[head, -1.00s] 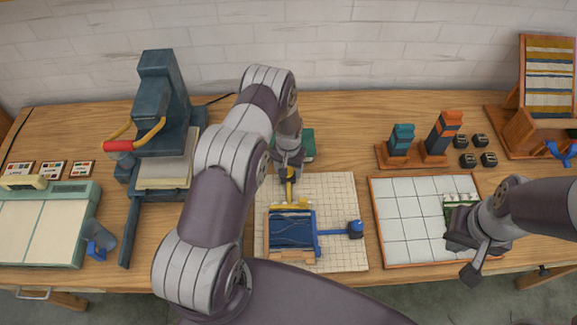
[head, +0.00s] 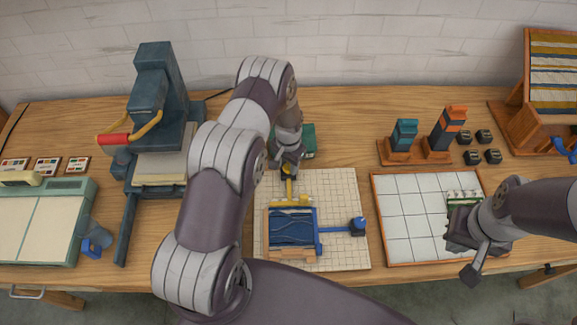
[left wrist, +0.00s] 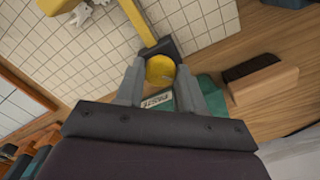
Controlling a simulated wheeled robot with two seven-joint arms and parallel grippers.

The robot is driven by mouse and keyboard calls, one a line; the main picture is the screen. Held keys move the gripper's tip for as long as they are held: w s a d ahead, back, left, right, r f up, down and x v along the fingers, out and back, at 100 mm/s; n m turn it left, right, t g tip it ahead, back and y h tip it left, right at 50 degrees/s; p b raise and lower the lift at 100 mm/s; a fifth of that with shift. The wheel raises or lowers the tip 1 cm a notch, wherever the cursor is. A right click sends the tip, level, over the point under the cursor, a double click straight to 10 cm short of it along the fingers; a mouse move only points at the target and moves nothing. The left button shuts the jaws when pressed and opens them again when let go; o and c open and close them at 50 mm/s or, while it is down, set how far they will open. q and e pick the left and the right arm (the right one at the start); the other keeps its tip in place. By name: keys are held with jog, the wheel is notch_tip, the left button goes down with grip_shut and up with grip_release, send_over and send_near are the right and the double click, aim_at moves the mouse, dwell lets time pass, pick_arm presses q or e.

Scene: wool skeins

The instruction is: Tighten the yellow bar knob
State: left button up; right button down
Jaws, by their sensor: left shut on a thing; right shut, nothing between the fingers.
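The yellow bar knob (left wrist: 160,70) sits between the fingers of my left gripper (left wrist: 162,82) in the left wrist view. My left gripper is shut on it, and the yellow bar (left wrist: 138,22) runs away from it over the gridded board. In the head view my left gripper (head: 289,172) is at the bar's far end, above a frame with dark blue wool (head: 292,228). My right gripper (head: 462,262) is shut and empty, by the right end of the white tiled board.
The gridded board (head: 340,190) lies under the frame. The white tiled board (head: 405,222) lies to its right. A dark press (head: 160,100) stands left. Teal and orange blocks (head: 445,128) stand at the back right. A green block (head: 308,138) is behind my left gripper.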

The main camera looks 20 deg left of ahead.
pick_arm(q)
jog(key=m+b, duration=0.3)
jog(key=m, duration=0.1)
jog(key=shift+w+f+m, duration=0.1)
jog(key=shift+m, duration=0.2)
jog(key=m+b, duration=0.2)
jog(key=m, duration=0.2)
jog(key=shift+m, duration=0.3)
jog(key=m+b, duration=0.2)
jog(key=m, duration=0.2)
jog(key=m+b, duration=0.1)
jog(key=m, duration=0.4)
jog(key=shift+r, duration=0.2)
jog(key=shift+m, duration=0.3)
jog(key=o, duration=1)
jog(key=shift+o, duration=0.2)
